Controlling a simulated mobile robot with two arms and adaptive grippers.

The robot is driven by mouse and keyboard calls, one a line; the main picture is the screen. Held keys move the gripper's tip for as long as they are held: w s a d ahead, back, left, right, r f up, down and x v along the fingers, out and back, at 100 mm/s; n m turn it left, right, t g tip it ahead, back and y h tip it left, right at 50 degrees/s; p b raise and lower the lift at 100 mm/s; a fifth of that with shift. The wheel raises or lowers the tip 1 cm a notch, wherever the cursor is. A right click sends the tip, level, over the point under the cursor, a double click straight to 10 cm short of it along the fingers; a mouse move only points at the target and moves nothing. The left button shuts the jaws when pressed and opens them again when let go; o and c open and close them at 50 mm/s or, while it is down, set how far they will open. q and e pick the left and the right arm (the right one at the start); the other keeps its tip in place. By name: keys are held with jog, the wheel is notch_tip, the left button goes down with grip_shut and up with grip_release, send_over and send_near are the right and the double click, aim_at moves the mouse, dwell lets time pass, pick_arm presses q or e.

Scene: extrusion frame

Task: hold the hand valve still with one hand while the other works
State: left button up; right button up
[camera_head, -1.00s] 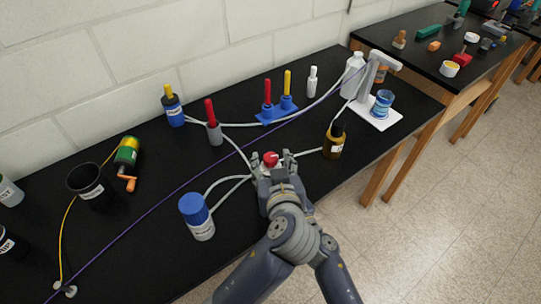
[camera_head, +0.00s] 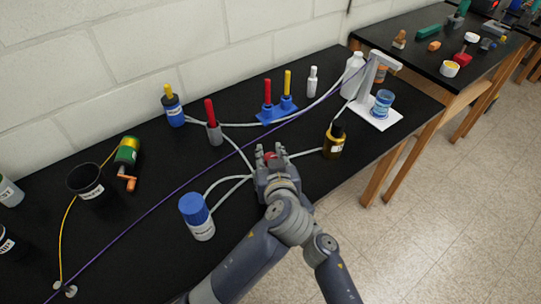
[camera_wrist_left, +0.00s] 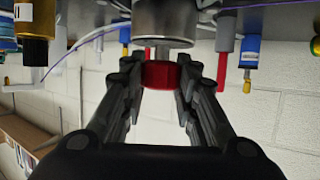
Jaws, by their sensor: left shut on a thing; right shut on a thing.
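The hand valve has a red knob (camera_head: 270,156) in the middle of the black bench; the knob also shows in the left wrist view (camera_wrist_left: 158,75), with the round metal body (camera_wrist_left: 165,28) beside it. My left gripper (camera_head: 269,152) is at the knob; in the wrist view its two fingers (camera_wrist_left: 160,88) lie on either side of the red knob, closed on it. My right arm (camera_head: 320,245) comes in from the lower right. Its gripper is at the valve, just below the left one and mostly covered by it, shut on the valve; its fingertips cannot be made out.
White tubes run from the valve to a blue-capped bottle (camera_head: 197,217) and a brown bottle (camera_head: 334,142). A red-topped grey holder (camera_head: 214,125) and a blue stand (camera_head: 276,110) stand behind. A purple cord (camera_head: 150,204) crosses the bench.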

pick_arm(q)
jog(key=shift+m+h, duration=0.3)
jog(key=shift+a+f+m+h, duration=0.1)
jog(key=shift+m+h, duration=0.8)
jog(key=shift+h, duration=0.3)
jog(key=m+g+h, duration=0.1)
jog(key=m+h, duration=0.3)
jog(key=h, duration=0.1)
jog(key=shift+m, duration=0.4)
jog(key=m+g+h, duration=0.2)
jog(key=m+h, duration=0.1)
jog(key=shift+s+d+m+g+h, duration=0.15)
jog(key=shift+d+m+g+h, duration=0.05)
jog(key=shift+m+g+h, duration=0.55)
jog(key=shift+s+d+m+g+h, duration=0.1)
jog(key=shift+d+m+g+h, duration=0.1)
jog(key=shift+m+g+h, duration=0.55)
pick_arm(e)
jog(key=shift+a, duration=0.15)
pick_arm(q)
jog(key=shift+w+a+m+g, duration=0.2)
jog(key=shift+m+g, duration=0.1)
jog(key=shift+g, duration=0.1)
pick_arm(e)
jog(key=shift+c, duration=0.3)
pick_arm(q)
jog(key=shift+a, duration=0.1)
jog(key=o, duration=1.1)
